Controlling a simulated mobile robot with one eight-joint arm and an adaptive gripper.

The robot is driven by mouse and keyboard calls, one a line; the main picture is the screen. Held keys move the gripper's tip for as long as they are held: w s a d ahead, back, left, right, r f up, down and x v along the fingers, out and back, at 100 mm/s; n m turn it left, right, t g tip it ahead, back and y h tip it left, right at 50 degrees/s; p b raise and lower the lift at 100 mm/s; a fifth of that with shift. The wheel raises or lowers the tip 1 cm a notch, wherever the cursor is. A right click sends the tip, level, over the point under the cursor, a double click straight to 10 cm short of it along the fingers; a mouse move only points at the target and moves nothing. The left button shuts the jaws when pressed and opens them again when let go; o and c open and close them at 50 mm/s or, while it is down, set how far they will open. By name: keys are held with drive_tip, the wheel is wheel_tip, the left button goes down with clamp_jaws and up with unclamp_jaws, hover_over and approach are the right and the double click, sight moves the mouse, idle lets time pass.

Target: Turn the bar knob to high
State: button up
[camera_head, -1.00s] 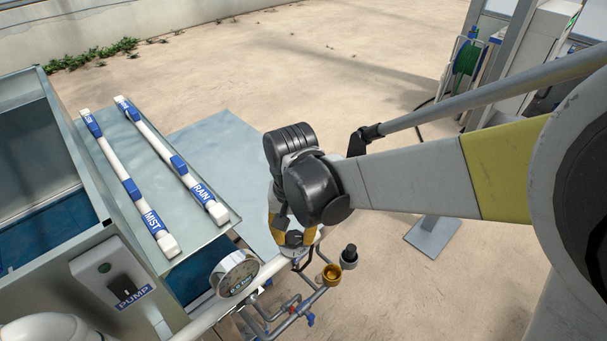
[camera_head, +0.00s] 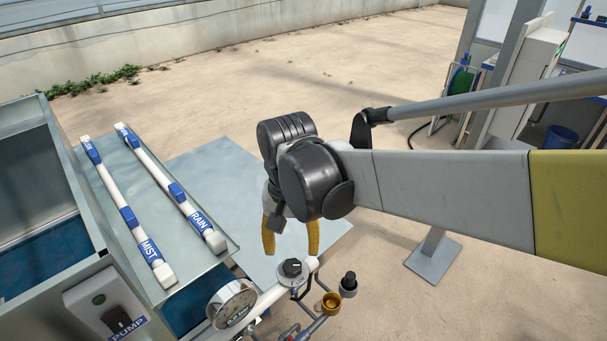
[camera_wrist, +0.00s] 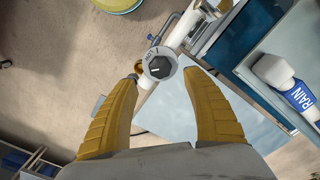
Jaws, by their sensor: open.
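The bar knob (camera_head: 292,268) is a dark knob with a pale pointer line, on a round grey collar atop a white pipe. It also shows in the wrist view (camera_wrist: 158,67), on a light dial with small lettering I cannot read surely. My gripper (camera_head: 291,250) has two yellow fingers spread apart with nothing between them. It is above and just behind the knob in the head view. In the wrist view, the knob lies beyond the gap between the fingertips (camera_wrist: 162,80), apparently apart from them.
A pressure gauge (camera_head: 232,304) sits left of the knob. A brass cup (camera_head: 331,303) and a black-capped fitting (camera_head: 349,281) stand close at right. The MIST bar (camera_head: 125,212) and RAIN bar (camera_head: 170,185) lie on a shelf at left, above the PUMP switch (camera_head: 119,320).

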sight(293, 266)
wheel_tip(293, 266, up, 5)
drive_tip(key=shift+f, duration=0.1)
idle(0.3)
drive_tip(key=s+d+t, duration=0.2)
drive_tip(key=d+t, duration=0.1)
drive_tip(key=d, duration=0.9)
drive_tip(key=s+d+f+m+t+b, duration=0.1)
drive_tip(key=s+d+t, duration=0.2)
drive_tip(key=d, duration=1)
drive_tip(key=shift+s+d+f+t, duration=0.25)
drive_tip(key=shift+d+t, duration=0.05)
drive_tip(key=shift+t, duration=0.3)
